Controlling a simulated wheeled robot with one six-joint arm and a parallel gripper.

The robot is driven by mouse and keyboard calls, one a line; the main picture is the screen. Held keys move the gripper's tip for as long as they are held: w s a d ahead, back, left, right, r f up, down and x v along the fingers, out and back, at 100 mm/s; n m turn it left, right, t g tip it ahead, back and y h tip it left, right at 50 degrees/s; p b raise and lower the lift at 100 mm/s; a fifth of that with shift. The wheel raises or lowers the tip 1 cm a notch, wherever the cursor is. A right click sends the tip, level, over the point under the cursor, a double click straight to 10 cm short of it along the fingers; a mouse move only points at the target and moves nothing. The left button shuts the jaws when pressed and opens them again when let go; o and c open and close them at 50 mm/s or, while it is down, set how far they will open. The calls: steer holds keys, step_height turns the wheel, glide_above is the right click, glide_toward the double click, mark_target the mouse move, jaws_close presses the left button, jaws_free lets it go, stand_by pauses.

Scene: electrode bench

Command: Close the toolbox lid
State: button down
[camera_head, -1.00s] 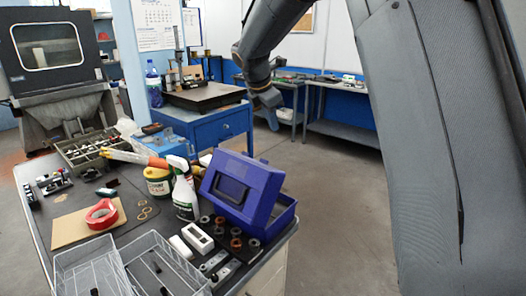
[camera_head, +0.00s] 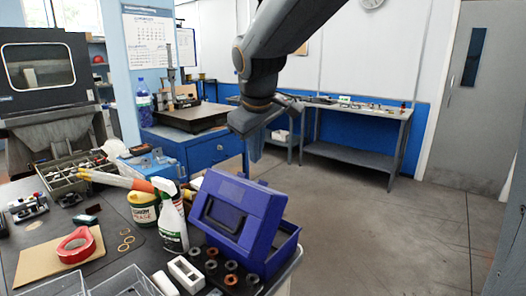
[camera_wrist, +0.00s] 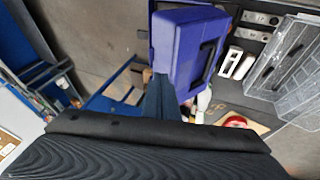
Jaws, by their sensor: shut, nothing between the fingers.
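The blue-purple toolbox stands on the near right corner of the bench. Its lid (camera_head: 237,212) is open, tilted up and leaning toward the left, with a dark handle on its face. The open base (camera_head: 284,250) shows at the right, behind the lid. My gripper (camera_head: 255,148) is shut and empty, pointing down above and behind the toolbox, apart from it in the picture. In the wrist view the lid (camera_wrist: 183,45) is beyond the tips of my gripper (camera_wrist: 158,88). I cannot tell whether they touch there.
A spray bottle (camera_head: 173,222) and a yellow-labelled tub (camera_head: 143,208) stand left of the toolbox. A white block (camera_head: 186,273) and several metal rings (camera_head: 230,279) lie in front. Open floor (camera_head: 370,230) lies right.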

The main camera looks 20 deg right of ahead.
steer(key=p, duration=0.1)
glide_toward(261, 182)
steer(key=shift+a+f, duration=1.05)
steer(key=shift+a, duration=0.2)
steer(key=shift+w+d+f+p, duration=0.5)
steer(key=shift+w+d+f, duration=0.4)
steer(key=shift+d+f, duration=0.15)
steer(key=shift+w+d+f, duration=0.25)
steer(key=shift+w+d, duration=0.05)
steer(key=shift+d, duration=0.05)
